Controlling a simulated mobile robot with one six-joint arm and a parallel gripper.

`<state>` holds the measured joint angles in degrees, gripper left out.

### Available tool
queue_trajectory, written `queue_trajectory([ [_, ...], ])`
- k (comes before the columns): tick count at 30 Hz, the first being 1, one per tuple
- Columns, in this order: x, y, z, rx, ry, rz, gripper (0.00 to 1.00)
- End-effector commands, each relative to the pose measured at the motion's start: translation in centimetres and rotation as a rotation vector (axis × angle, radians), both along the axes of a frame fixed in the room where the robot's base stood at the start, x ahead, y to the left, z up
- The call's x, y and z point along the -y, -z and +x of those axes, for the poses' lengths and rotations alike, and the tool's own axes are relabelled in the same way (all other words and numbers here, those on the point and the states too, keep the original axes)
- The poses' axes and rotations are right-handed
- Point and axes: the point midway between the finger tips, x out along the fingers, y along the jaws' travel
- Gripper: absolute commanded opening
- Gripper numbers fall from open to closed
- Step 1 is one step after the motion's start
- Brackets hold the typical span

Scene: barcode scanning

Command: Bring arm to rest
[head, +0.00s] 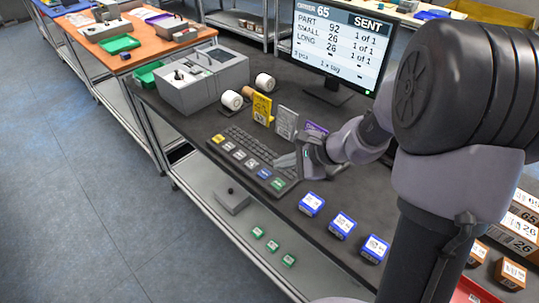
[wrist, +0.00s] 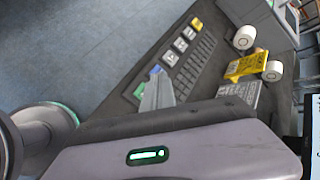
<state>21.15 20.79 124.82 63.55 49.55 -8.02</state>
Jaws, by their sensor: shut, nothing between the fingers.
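My gripper (head: 288,160) is over the right end of the black keyboard (head: 247,155) in the head view, held above the dark workbench (head: 190,122). Its fingers are together with nothing between them. In the wrist view the closed fingertips (wrist: 157,92) point toward the keyboard (wrist: 190,62), beside its blue and green keys. I cannot tell whether the fingertips touch a key. The monitor (head: 338,45) behind shows order 65 with the word SENT and three lines reading 1 of 1.
A yellow card holder (head: 262,109) and a grey one (head: 286,122) stand behind the keyboard, near white rolls (head: 232,100) and a grey printer (head: 203,78). Blue boxes (head: 343,228) lie at the bench's front right. Small green boxes (head: 273,246) lie on the lower shelf.

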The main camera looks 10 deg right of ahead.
Motion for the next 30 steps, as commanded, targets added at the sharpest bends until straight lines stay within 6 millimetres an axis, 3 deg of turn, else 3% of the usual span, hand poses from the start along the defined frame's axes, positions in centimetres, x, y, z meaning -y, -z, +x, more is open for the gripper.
queue_trajectory([
  [4, -0.7, -1.0, -0.6, 0.014, -0.036, -0.022, 0.0],
  [6, -2.4, -3.4, -2.4, 0.051, -0.135, -0.083, 0.0],
  [8, -4.3, -6.2, -5.2, 0.098, -0.262, -0.172, 0.0],
  [12, -7.1, -10.8, -13.6, 0.212, -0.572, -0.451, 0.0],
  [15, -6.9, -12.2, -18.5, 0.281, -0.727, -0.651, 0.0],
  [18, -5.9, -12.8, -21.7, 0.331, -0.818, -0.809, 0.0],
  [22, -4.9, -13.1, -23.4, 0.362, -0.865, -0.919, 0.0],
  [30, -4.7, -13.1, -23.7, 0.364, -0.873, -0.937, 0.0],
])
